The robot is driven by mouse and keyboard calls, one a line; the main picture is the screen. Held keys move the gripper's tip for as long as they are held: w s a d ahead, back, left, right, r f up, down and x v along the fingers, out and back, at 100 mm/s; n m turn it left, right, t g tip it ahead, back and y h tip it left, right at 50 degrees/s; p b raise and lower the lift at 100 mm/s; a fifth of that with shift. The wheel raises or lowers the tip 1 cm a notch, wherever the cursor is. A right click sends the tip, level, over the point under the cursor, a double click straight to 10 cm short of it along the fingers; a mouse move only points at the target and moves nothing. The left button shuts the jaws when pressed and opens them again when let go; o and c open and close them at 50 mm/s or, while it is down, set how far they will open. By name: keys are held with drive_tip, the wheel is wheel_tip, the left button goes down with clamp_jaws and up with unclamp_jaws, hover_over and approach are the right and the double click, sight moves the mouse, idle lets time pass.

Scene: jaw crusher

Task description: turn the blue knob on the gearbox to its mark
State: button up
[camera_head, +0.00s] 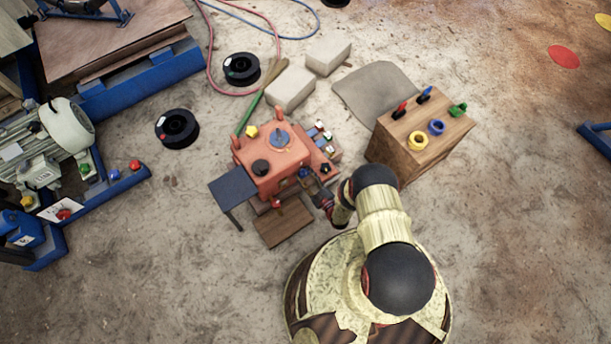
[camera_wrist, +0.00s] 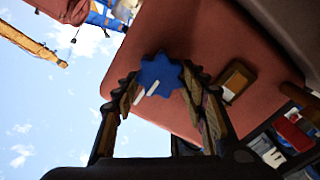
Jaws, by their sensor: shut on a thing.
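The red gearbox (camera_head: 272,162) stands on the floor in the middle of the head view. Its blue knob (camera_head: 304,173) is on the side facing my arm. In the wrist view the blue lobed knob (camera_wrist: 160,72) sits against the red housing (camera_wrist: 215,45). My gripper (camera_wrist: 160,88) has one finger on each side of the knob and is shut on it. Two short white strokes show at the knob's lower left; I cannot tell which is the pointer and which is the mark. In the head view my gripper (camera_head: 317,190) reaches the gearbox's lower right side, its fingertips too small to judge.
A wooden box (camera_head: 392,158) with colored rings and handles on top stands right of the gearbox. A dark small table (camera_head: 232,187) is at its left. A side shelf (camera_head: 318,150) with small parts adjoins the gearbox.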

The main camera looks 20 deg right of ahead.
drive_tip(key=shift+s, duration=0.1)
drive_tip(key=o, duration=1.1)
drive_tip(key=shift+o, duration=0.4)
wheel_tip(320, 180, up, 8)
drive_tip(key=shift+r, duration=0.95)
